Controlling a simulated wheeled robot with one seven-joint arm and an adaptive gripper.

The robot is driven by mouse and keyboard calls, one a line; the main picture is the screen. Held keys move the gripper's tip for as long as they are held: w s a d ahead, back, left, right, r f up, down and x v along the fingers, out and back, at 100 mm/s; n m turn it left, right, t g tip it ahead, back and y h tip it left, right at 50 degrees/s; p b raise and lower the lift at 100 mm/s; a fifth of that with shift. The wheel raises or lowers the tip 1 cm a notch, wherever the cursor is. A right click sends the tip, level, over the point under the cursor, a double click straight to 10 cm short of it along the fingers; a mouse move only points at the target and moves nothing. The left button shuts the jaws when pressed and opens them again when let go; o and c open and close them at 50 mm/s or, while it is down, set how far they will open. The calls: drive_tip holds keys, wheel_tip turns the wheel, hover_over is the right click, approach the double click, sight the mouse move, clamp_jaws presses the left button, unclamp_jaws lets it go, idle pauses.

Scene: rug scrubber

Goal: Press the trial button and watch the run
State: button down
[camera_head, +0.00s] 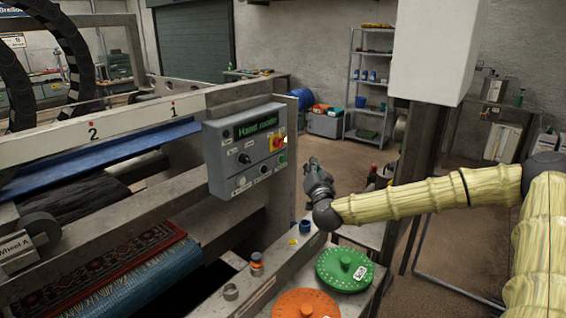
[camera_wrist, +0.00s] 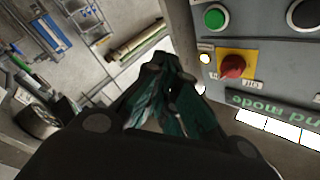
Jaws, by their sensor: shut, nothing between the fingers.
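A grey control box (camera_head: 245,150) stands on the machine's frame in the head view. Its green display (camera_head: 255,128) appears to read "Hand mode"; part of this text shows upside down in the wrist view (camera_wrist: 270,108). A red knob on a yellow plate (camera_head: 277,142) sits at the box's right side, and it also shows in the wrist view (camera_wrist: 233,66). A green button (camera_wrist: 215,17) and a small lit lamp (camera_wrist: 205,58) are near it. I cannot read which is the trial button. My gripper (camera_head: 313,165) is shut and empty, right of the box and apart from it.
A patterned rug (camera_head: 110,270) lies in the machine at lower left. A green disc (camera_head: 345,268) and an orange disc (camera_head: 305,304) lie on the ledge below my gripper. A small orange-capped bottle (camera_head: 257,265) stands nearby. A metal post (camera_head: 405,190) rises behind my arm.

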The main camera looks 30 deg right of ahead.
sight(282, 160)
drive_tip(key=w+a+b, duration=0.2)
drive_tip(key=w+a, duration=0.1)
drive_tip(key=w, duration=0.4)
drive_tip(key=shift+w, duration=0.1)
idle(1.6)
drive_tip(key=shift+w+a+b, duration=0.15)
drive_tip(key=shift+w+b, duration=0.1)
drive_tip(key=shift+b, duration=0.05)
